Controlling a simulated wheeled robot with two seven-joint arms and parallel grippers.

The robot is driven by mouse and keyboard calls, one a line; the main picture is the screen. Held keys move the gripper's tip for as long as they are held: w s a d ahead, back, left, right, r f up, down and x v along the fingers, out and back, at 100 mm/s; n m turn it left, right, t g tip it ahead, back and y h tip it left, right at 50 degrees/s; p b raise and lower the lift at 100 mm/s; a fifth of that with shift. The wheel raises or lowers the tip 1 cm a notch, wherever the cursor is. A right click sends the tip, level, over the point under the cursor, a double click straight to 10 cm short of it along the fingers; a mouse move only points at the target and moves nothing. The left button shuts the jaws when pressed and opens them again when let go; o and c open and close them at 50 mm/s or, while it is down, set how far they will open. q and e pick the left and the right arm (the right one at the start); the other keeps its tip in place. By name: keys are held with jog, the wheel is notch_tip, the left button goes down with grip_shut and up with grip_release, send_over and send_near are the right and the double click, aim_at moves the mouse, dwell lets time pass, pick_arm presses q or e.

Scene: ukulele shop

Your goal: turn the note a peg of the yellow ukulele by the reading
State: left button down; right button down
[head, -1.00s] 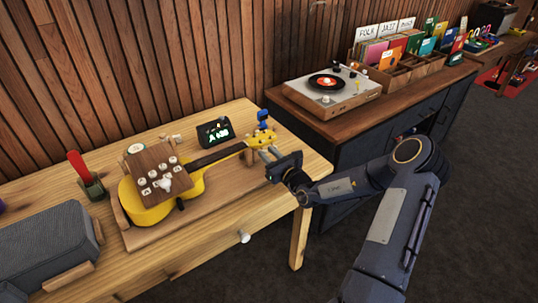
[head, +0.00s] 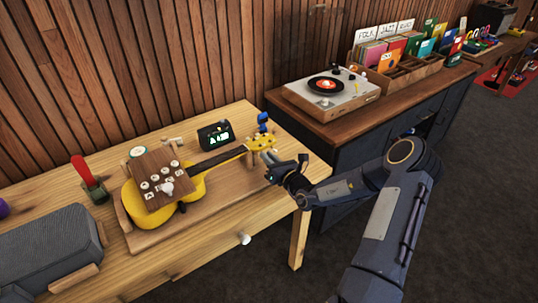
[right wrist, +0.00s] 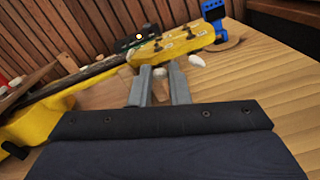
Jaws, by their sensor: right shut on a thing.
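The yellow ukulele (head: 190,188) lies on a wooden cradle on the bench, its headstock (head: 262,143) pointing right. It also shows in the right wrist view (right wrist: 60,108). My right gripper (head: 274,172) is at the near side of the headstock. In the right wrist view its two fingers (right wrist: 160,82) are shut on a pale tuning peg (right wrist: 160,73), taken as the note a peg; a second pale peg (right wrist: 196,60) is beside it, free. The tuner display (head: 215,135) behind the neck glows with an A and digits too small to read surely. My left gripper is out of view.
A wooden block with several knobs (head: 156,178) sits over the ukulele's body. A blue clip (head: 263,119) stands at the headstock. A grey speaker (head: 45,247) and a red-handled tool (head: 83,172) are at left. A turntable (head: 330,93) stands on the cabinet behind.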

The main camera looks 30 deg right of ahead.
jog(key=m+p, duration=0.2)
jog(key=m, duration=0.2)
jog(key=shift+m, duration=0.3)
jog(key=shift+d+f+m+p, duration=0.1)
jog(key=shift+m+p, duration=0.8)
jog(key=shift+m, duration=0.9)
jog(key=c, duration=1.6)
grip_release()
jog(key=shift+c, duration=0.2)
jog(key=s, duration=0.5)
jog(key=s+b, duration=0.1)
jog(key=s, duration=0.1)
jog(key=shift+s+d, duration=0.3)
jog(key=shift+s, duration=0.1)
